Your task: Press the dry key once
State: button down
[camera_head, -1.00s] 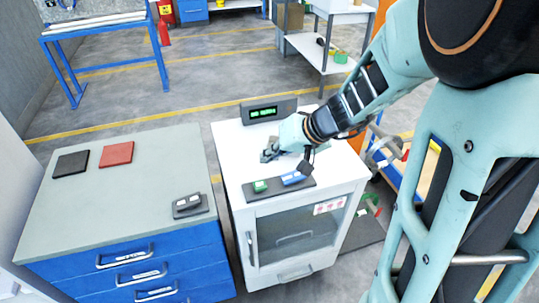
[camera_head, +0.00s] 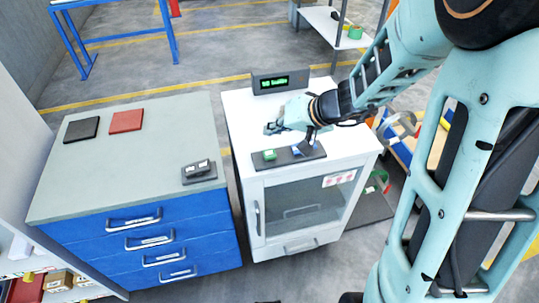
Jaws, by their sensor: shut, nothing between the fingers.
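A dark key panel (camera_head: 285,159) lies on top of the white cabinet (camera_head: 240,125), near its front edge. The blue key is partly hidden by a dark part at my wrist. The key labels are too small to read, so I cannot tell which is the dry key. My gripper (camera_head: 272,128) is shut and empty, pointing left just behind the green key in the picture. Its height above the cabinet top is unclear.
A display (camera_head: 280,82) with green text stands at the cabinet's back; I cannot read it. Left, a blue drawer unit (camera_head: 140,232) bears a black pad (camera_head: 81,129), a red pad (camera_head: 126,121) and a dark holder with small pieces (camera_head: 199,171). A gap separates the two units.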

jog(key=b, duration=0.2)
send_over(266, 151)
jog(key=s+d, duration=0.1)
jog(key=d, duration=0.1)
notch_tip(266, 151, down, 4)
jog(key=shift+a+f, duration=0.1)
jog(key=shift+a, duration=0.05)
jog(key=shift+f+b, duration=0.6)
jog(key=shift+b, duration=0.55)
jog(key=shift+f, duration=0.15)
jog(key=shift+f+b, duration=0.3)
jog(key=shift+b, duration=0.5)
jog(key=shift+f+b, duration=0.6)
jog(key=shift+b, duration=0.35)
dwell(0.5)
jog(key=shift+r, duration=0.2)
jog(key=shift+r+p, duration=0.5)
jog(key=shift+r, duration=0.35)
jog(key=shift+r+p, duration=1.4)
jog(key=shift+r, duration=1.1)
